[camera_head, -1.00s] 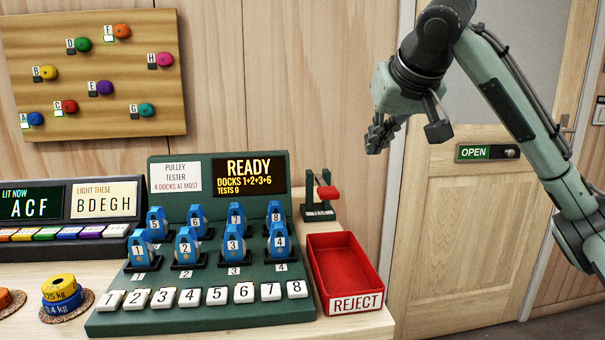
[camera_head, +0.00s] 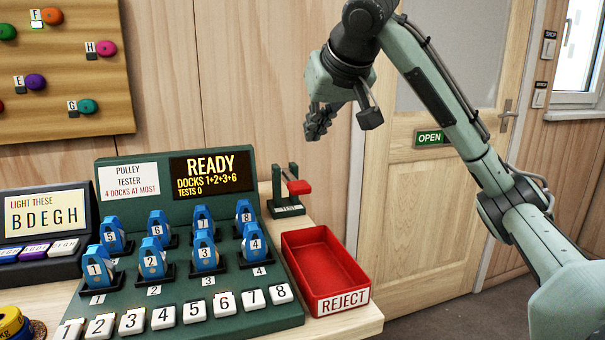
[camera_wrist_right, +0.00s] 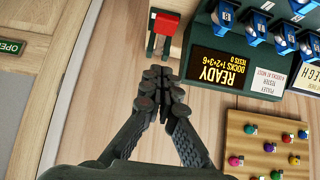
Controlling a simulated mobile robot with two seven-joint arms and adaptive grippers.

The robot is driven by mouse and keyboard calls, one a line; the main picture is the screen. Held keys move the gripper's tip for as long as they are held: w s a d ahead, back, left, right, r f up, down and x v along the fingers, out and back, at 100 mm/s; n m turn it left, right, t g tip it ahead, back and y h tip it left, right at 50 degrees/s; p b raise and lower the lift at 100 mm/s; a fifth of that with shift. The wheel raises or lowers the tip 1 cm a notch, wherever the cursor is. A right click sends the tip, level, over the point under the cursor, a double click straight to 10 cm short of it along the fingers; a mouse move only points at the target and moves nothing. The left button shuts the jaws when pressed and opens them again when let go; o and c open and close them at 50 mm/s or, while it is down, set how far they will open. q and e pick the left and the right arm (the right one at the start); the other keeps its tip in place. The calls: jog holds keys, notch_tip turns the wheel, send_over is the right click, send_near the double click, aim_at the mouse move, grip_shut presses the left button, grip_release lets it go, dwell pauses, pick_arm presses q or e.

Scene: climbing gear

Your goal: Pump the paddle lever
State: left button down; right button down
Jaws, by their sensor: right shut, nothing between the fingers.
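The paddle lever (camera_head: 299,187) has a red paddle on a dark green stand (camera_head: 286,205), at the bench's back right beside the pulley tester. In the right wrist view the red paddle (camera_wrist_right: 165,24) is at the top, beyond the fingertips and apart from them. My right gripper (camera_head: 318,128) is shut and empty, above the lever and slightly to its right in the head view. Its fingers (camera_wrist_right: 160,82) meet in the right wrist view. The tester display (camera_head: 212,171) reads READY, DOCKS 1+2+3+6, TESTS 0. My left gripper is not in view.
The pulley tester holds several blue pulleys (camera_head: 152,258) and white numbered keys (camera_head: 193,311). A red REJECT tray (camera_head: 325,262) stands at the bench's right edge, in front of the lever. A board with coloured holds (camera_head: 60,75) hangs on the wall. A door (camera_head: 430,200) is behind.

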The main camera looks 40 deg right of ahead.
send_over(299, 182)
jog(key=s+a, duration=0.1)
jog(key=s, duration=0.2)
notch_tip(299, 182, down, 6)
notch_tip(299, 182, down, 3)
jog(key=shift+w+r, duration=0.15)
jog(key=shift+f, duration=0.9)
jog(key=shift+f, duration=0.1)
